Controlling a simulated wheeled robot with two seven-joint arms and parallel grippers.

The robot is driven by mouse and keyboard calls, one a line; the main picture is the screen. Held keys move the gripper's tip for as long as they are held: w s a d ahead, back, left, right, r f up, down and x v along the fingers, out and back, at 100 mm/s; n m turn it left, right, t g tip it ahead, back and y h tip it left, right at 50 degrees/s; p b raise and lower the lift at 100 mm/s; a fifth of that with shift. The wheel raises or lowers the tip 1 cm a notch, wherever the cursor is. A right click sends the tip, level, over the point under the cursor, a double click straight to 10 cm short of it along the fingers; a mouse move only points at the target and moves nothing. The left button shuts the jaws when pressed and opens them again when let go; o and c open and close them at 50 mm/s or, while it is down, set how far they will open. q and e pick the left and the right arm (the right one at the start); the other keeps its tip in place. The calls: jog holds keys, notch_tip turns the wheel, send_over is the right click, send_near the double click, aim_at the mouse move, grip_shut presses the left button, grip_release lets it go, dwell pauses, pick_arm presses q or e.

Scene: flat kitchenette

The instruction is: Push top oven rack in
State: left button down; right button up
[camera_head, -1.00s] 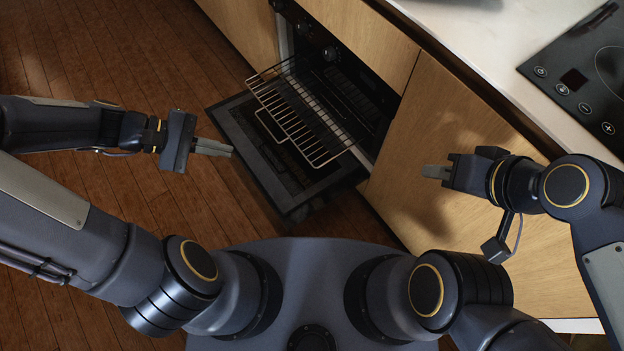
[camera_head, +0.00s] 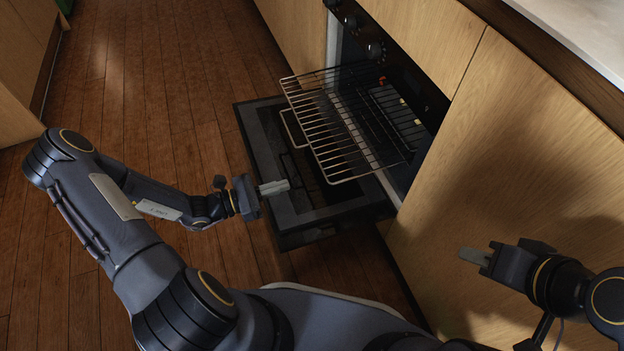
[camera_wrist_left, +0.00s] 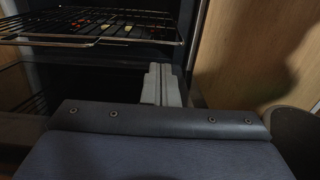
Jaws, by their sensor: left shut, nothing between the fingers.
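The wire oven rack (camera_head: 322,128) sticks well out of the open oven, above the lowered oven door (camera_head: 300,236). My left gripper (camera_head: 288,186) is shut and empty, just in front of the rack's front edge and over the door's outer part, apart from the rack. In the left wrist view, the rack's front rail (camera_wrist_left: 90,42) crosses the upper left, and the left fingers (camera_wrist_left: 160,86) are together below and to the right of it. My right gripper (camera_head: 464,254) looks shut and empty, in front of the wooden cabinet, away from the rack.
The oven opening (camera_head: 405,115) is dark, with small orange and pale spots inside. Knobs (camera_head: 374,50) line the panel above. A wooden cabinet front (camera_head: 500,170) stands right of the oven, under a pale countertop (camera_head: 575,30). Wooden floor (camera_head: 180,110) left of the door is clear.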

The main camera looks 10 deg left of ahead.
pick_arm(q)
jog(key=b+x, duration=0.2)
jog(key=x, duration=0.7)
jog(key=shift+b, duration=0.4)
jog(key=p, duration=0.3)
send_near(407, 146)
jog(key=x, duration=0.9)
jog(key=shift+d+f, duration=0.1)
jog(key=shift+f, duration=0.1)
jog(key=shift+w+d+r, duration=0.1)
jog(key=shift+w+d, duration=0.25)
jog(key=shift+d, duration=0.05)
jog(key=shift+w+r, duration=0.1)
jog(key=shift+b, duration=0.3)
